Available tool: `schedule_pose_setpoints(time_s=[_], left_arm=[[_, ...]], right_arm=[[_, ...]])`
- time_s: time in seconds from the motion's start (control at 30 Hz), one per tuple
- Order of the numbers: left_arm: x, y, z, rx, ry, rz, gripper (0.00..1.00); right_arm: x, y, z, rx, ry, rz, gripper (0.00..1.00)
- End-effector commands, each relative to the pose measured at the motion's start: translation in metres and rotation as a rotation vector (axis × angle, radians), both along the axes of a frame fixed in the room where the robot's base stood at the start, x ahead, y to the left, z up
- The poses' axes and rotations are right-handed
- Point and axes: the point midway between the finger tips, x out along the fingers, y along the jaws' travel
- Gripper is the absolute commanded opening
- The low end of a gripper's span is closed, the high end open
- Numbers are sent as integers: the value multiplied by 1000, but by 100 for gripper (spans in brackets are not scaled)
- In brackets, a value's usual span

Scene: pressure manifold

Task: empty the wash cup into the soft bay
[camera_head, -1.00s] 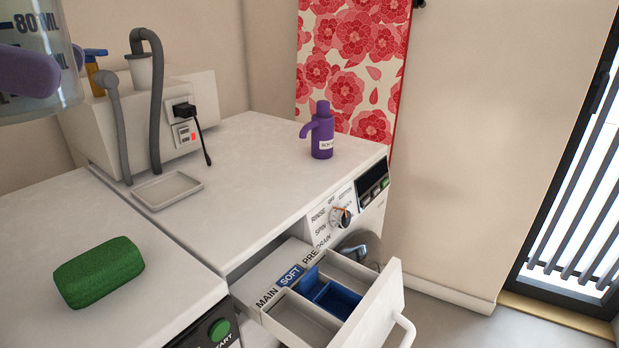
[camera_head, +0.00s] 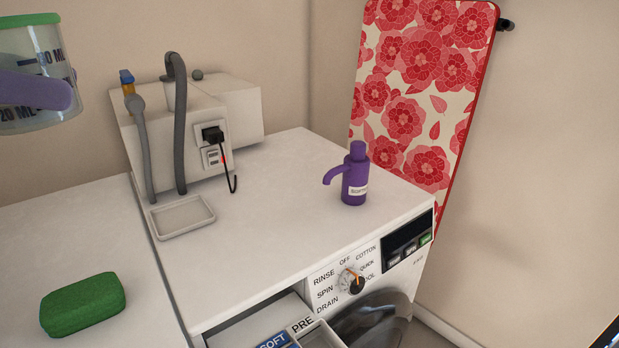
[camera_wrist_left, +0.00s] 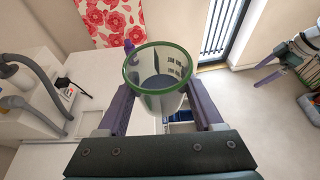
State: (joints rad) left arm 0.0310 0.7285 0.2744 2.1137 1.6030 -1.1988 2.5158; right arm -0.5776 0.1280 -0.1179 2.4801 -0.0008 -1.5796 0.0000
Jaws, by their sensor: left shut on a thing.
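The wash cup (camera_head: 38,60) is a clear beaker with a green rim and dark volume marks, high at the upper left of the head view. My left gripper (camera_head: 62,95) is shut on it with purple fingers. In the left wrist view the cup (camera_wrist_left: 160,85) sits between both fingers, with greyish liquid inside. The cup looks about upright. The open detergent drawer (camera_head: 320,336) is at the bottom edge, far below and right of the cup. Its blue SOFT label (camera_head: 273,341) shows; the bay itself is cut off. Part of my right arm (camera_wrist_left: 295,55) shows at the wrist view's right edge.
A purple bottle (camera_head: 355,175) stands on the washer top (camera_head: 270,200). A green sponge-like block (camera_head: 83,304) lies at the lower left. A shallow tray (camera_head: 182,217) and a grey box with hoses (camera_head: 195,115) are behind. The middle of the washer top is clear.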

Motion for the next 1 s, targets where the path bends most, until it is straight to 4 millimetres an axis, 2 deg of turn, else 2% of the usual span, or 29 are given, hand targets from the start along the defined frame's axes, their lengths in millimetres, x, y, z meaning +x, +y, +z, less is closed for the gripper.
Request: schedule_pose_setpoints(time_s=[0.03, 0.27, 0.47, 0.6, 0.8, 1.0], left_arm=[[11, 1, -28, -9, 0, -1, 14], [53, -13, -112, -13, 4, -61, 14], [81, -41, -185, -9, 9, -154, 14], [95, -68, -234, -5, 9, -237, 14], [105, -100, -287, 8, 5, -347, 14], [107, -118, -312, 18, 2, -414, 14]], right_arm=[[0, -1, -24, -2, 1, 2, 100], [-1, 1, -79, 3, 4, 2, 100], [-1, 3, -127, 9, 6, -1, 100], [-1, 3, -160, 12, 6, -3, 100], [-1, 3, -195, 12, 6, -4, 100], [-1, 3, -213, 12, 5, -4, 100]])
